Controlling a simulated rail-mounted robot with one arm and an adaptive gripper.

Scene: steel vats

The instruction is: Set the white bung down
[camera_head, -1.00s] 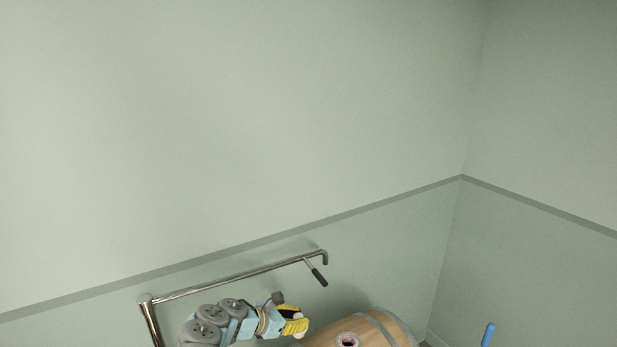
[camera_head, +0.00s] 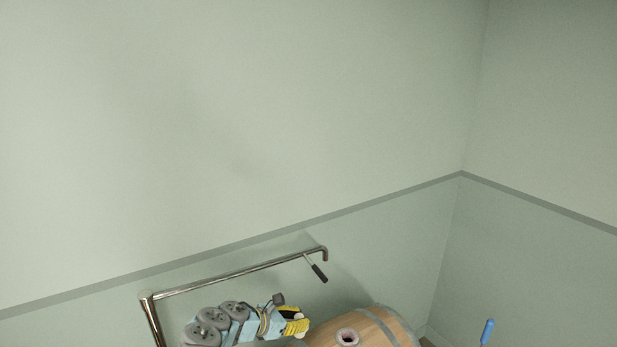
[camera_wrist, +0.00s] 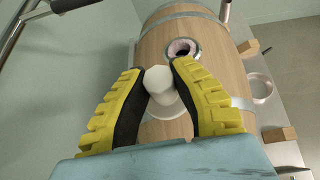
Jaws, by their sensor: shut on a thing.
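The white bung (camera_wrist: 163,90) is between the black pads of my gripper (camera_wrist: 157,76) in the wrist view. My gripper is shut on it, and it appears held over the wooden barrel (camera_wrist: 222,68). The barrel's open bung hole (camera_wrist: 183,47), with a pale ring around it, lies just beyond the fingertips and is empty. In the head view my yellow-fingered gripper (camera_head: 298,323) is left of the barrel (camera_head: 376,328) and its hole (camera_head: 347,338). A bit of the bung (camera_head: 300,336) shows below the fingers.
A round pale dish (camera_wrist: 261,86) stands beside the barrel, near wooden blocks (camera_wrist: 279,134). A blue handle (camera_head: 487,331) rises at the lower right of the head view.

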